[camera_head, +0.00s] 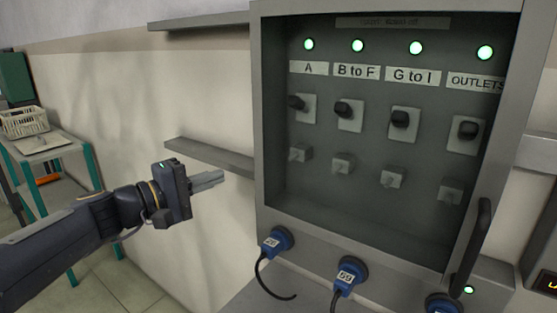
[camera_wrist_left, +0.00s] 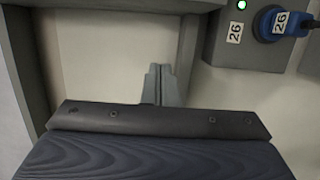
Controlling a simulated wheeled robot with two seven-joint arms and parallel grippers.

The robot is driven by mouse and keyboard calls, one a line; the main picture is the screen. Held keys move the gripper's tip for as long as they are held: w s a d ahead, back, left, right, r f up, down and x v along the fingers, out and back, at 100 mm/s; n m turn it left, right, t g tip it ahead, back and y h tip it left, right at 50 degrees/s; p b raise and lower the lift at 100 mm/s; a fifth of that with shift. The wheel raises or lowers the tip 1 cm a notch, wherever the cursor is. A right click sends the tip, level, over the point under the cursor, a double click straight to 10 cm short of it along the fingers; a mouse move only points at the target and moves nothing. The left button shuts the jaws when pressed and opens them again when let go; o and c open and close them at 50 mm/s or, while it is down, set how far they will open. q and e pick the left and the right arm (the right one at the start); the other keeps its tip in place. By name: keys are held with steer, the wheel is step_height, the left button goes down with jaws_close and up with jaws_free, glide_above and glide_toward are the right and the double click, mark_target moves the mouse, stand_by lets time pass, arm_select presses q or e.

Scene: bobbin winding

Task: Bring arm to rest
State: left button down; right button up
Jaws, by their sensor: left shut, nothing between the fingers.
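My left arm comes in from the left in the head view. My left gripper (camera_head: 208,180) is shut and empty, held in front of the pale wall, to the left of the control cabinet (camera_head: 257,110). Its fingers point right. In the left wrist view the closed fingertips (camera_wrist_left: 158,84) lie together against a pale wall behind. My right gripper is in neither view.
The cabinet has several switches, such as a black one (camera_head: 400,119), under green lamps. Blue plugs (camera_head: 277,240) with cables sit along its bottom. Wall ledges (camera_head: 210,157) lie near my gripper. A green-framed table (camera_head: 45,150) with a basket (camera_head: 24,122) stands far left.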

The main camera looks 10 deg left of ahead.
arm_select(q)
steer(key=s+d+f+m+g+y, duration=0.2)
steer(key=s+d+f+m+g, duration=0.15)
steer(key=s+f, duration=0.5)
steer(key=s+d+f+m+g+y, duration=0.2)
steer(key=s+d+f+m+g, duration=0.15)
steer(key=s+f, duration=0.5)
steer(key=s+a+f+m+g+y+p, duration=0.1)
steer(key=s+a+f+m+g+y, duration=0.15)
steer(key=s+f, duration=0.55)
step_height(320, 180, up, 14)
steer(key=s+p, duration=0.1)
steer(key=p, duration=1.1)
steer(key=shift+s+d+r, duration=0.15)
steer(key=shift+d+r, duration=0.1)
steer(key=shift+t, duration=0.25)
